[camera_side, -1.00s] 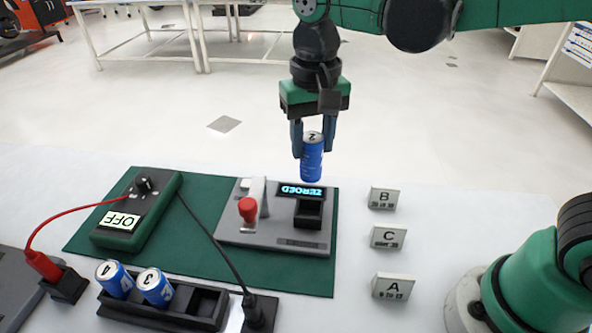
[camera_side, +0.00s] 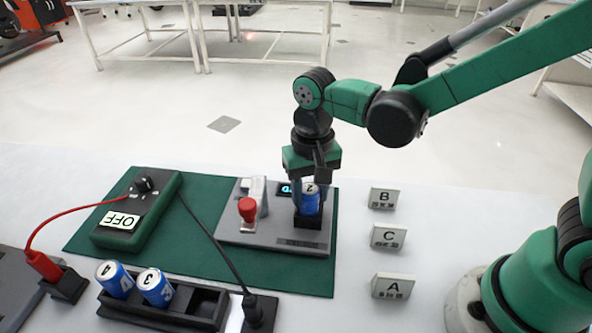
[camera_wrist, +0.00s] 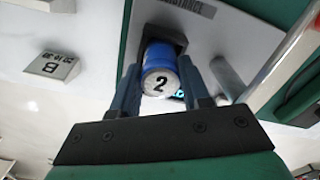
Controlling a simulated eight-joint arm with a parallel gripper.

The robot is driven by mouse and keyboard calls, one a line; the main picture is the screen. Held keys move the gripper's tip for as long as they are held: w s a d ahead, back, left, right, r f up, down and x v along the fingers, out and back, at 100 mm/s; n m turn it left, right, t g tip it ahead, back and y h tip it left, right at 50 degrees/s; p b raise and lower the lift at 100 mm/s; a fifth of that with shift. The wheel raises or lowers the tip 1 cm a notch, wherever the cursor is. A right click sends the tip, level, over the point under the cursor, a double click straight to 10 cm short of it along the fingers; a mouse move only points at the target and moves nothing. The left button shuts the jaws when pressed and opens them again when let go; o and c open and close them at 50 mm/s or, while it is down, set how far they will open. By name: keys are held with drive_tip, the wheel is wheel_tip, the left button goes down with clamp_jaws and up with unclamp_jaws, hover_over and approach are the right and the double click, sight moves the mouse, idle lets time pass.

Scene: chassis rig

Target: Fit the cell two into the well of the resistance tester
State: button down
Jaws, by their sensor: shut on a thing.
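Cell two (camera_side: 309,201) is a blue can with a white top marked 2. It stands upright at the dark well (camera_side: 308,221) of the grey resistance tester (camera_side: 262,235), its lower end at or inside the well. My gripper (camera_side: 311,199) is shut on it from above. In the wrist view the cell (camera_wrist: 160,75) sits between the two fingers (camera_wrist: 160,93), with the dark well walls (camera_wrist: 180,43) around its far end. Whether it rests on the well floor is hidden.
A red-knobbed lever (camera_side: 247,209) stands left of the well. A green meter marked OFF (camera_side: 138,212) and its cables lie further left. Cells 4 (camera_side: 115,279) and 3 (camera_side: 154,287) sit in a black rack (camera_side: 207,305). Signs B (camera_side: 384,198), C (camera_side: 388,237) and A (camera_side: 393,286) stand right.

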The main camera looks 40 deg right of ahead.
sight(310, 188)
drive_tip(key=shift+f, duration=0.1)
drive_tip(key=shift+c, duration=2.1)
unclamp_jaws()
wheel_tip(310, 188, up, 12)
drive_tip(key=s+d+f+n+t, duration=0.3)
drive_tip(key=s+d+f+t, duration=0.1)
drive_tip(key=d+t, duration=0.3)
drive_tip(key=shift+d+n, duration=0.3)
drive_tip(key=shift+d, duration=0.8)
